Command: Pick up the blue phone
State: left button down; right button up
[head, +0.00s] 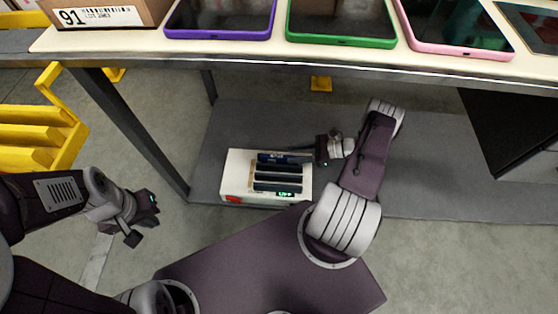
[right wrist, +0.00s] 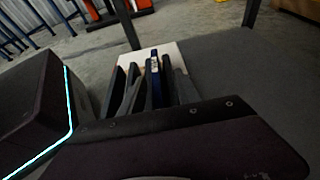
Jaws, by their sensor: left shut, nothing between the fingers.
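The blue phone (head: 284,158) stands in a white rack (head: 238,165) on the grey lower shelf, at the far end of a row of dark phones. In the right wrist view the blue phone (right wrist: 154,82) stands upright among the dark ones. My left gripper (head: 145,217) is shut and empty, left of the rack over the floor.
The table top (head: 330,58) above holds a carton (head: 110,14) and several tablets, including a purple one (head: 220,33) and a green one (head: 341,41). A table leg (head: 130,130) stands left of the rack. A yellow frame (head: 45,130) is far left.

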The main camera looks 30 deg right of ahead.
aim_at(282, 156)
jog(key=shift+w+a+f, duration=0.15)
jog(key=shift+w+a, duration=0.05)
jog(key=shift+a, duration=0.1)
jog(key=b+x, duration=0.1)
jog(key=x, duration=0.1)
jog(key=b+x, duration=0.2)
jog(key=x, duration=0.1)
jog(key=shift+s+a, duration=0.25)
jog(key=shift+s, duration=0.05)
jog(key=shift+w+a+r, duration=0.1)
jog(key=shift+r, duration=0.1)
grip_shut()
